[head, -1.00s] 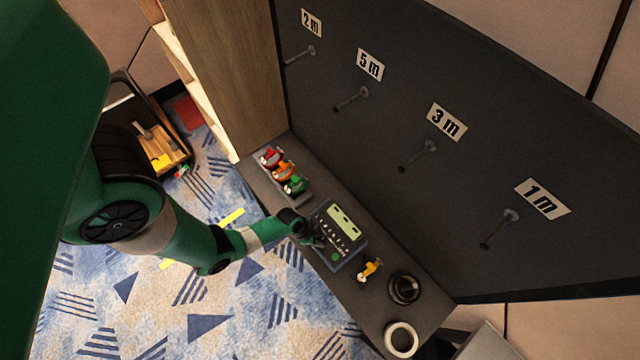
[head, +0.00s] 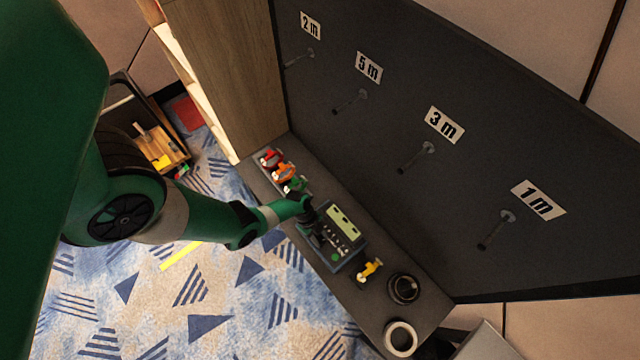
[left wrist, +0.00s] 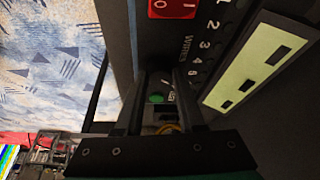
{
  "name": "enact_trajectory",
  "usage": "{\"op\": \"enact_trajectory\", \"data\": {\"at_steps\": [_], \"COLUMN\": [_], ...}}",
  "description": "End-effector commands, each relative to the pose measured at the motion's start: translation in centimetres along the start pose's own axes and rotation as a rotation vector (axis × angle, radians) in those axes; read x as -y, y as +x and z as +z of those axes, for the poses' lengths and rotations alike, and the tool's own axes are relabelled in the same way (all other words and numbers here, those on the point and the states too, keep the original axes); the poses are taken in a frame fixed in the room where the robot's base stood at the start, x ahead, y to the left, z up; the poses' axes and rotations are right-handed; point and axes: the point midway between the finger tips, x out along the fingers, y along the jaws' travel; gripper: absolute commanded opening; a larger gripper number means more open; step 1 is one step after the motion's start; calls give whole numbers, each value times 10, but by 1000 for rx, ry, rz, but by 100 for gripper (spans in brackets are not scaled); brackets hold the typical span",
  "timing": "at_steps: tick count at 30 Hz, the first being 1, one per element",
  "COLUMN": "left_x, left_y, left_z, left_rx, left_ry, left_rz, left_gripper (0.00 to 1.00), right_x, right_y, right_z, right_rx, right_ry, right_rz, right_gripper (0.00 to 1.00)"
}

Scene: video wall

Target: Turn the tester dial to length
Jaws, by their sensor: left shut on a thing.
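The tester (head: 344,222) is a dark box on the narrow shelf below the black wall, with a pale green display panel, a row of small ports and a green button (head: 336,257). My left gripper (head: 318,234) is over the tester's left part. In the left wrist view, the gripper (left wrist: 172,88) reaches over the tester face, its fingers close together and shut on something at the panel. The dial is not clearly visible; the fingers hide that spot. A red switch marked 0 and 1 (left wrist: 172,8) and the display (left wrist: 256,65) show there. My right gripper is out of view.
Red, orange and green cable items (head: 284,172) lie in a holder left of the tester. A yellow item (head: 370,268), a black coil (head: 404,288) and a white roll (head: 401,338) are to its right. Pegs labelled 2 m, 5 m, 3 m and 1 m stick out of the black wall (head: 400,110).

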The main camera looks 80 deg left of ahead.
Motion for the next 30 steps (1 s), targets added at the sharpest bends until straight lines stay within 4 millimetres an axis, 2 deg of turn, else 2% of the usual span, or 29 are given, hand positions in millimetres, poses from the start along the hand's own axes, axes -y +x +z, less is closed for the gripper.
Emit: {"op": "enact_trajectory", "data": {"at_steps": [15, 16, 21, 30], "left_x": [0, 0, 0, 0], "left_y": [0, 0, 0, -2], "left_z": [1, 1, 1, 0], "left_rx": [3, 3, 2, 1], "left_ry": [24, 24, 23, 22], "left_rz": [8, 8, 9, 9], "left_gripper": [0, 40, 68, 68], "right_x": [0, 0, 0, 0], "right_y": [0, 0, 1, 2], "right_z": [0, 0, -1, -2], "right_rx": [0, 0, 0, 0], "right_ry": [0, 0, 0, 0], "right_rz": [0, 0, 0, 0], "right_gripper": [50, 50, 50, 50]}}
